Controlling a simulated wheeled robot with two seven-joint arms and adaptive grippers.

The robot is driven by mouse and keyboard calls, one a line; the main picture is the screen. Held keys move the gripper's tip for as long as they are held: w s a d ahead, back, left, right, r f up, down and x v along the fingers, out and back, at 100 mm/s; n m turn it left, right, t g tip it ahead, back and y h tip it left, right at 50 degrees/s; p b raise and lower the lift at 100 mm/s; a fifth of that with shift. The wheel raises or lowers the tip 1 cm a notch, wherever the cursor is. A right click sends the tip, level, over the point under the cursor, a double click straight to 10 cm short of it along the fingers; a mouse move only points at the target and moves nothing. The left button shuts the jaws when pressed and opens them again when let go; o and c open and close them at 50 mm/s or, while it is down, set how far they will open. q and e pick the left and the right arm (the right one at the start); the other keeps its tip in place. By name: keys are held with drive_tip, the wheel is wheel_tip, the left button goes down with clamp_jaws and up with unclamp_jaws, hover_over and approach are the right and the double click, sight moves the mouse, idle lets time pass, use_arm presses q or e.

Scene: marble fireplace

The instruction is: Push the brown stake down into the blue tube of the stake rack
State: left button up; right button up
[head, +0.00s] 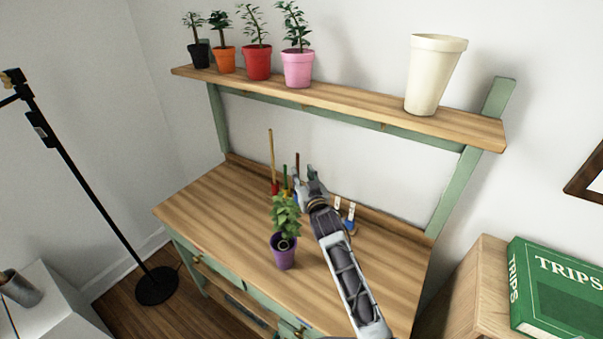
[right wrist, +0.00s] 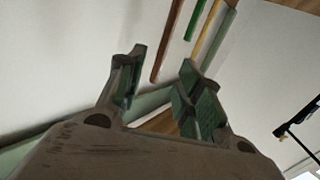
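The brown stake (head: 297,160) stands upright at the back of the wooden desk, its lower part hidden behind my right gripper and the plant. In the right wrist view the brown stake (right wrist: 172,40) has its free end in the gap between the fingers, apart from both as far as I can see. My right gripper (head: 307,180) is open; its fingers (right wrist: 160,85) are spread with nothing held. Of the stake rack, a red tube (head: 275,188) under a yellow stake (head: 271,155) shows. My left gripper is not in view.
A green stake (head: 286,178) stands close left of the brown one. A leafy plant in a purple pot (head: 283,252) stands in front. Small white-and-blue items (head: 350,222) are right of my gripper. The shelf (head: 355,105) above holds several pots. The desk's left part is clear.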

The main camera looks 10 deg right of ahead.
drive_tip(key=shift+s+d, duration=0.1)
drive_tip(key=shift+s, duration=1.05)
idle(0.4)
drive_tip(key=shift+r, duration=0.2)
drive_tip(key=shift+r+p, duration=0.85)
drive_tip(key=shift+p, duration=0.2)
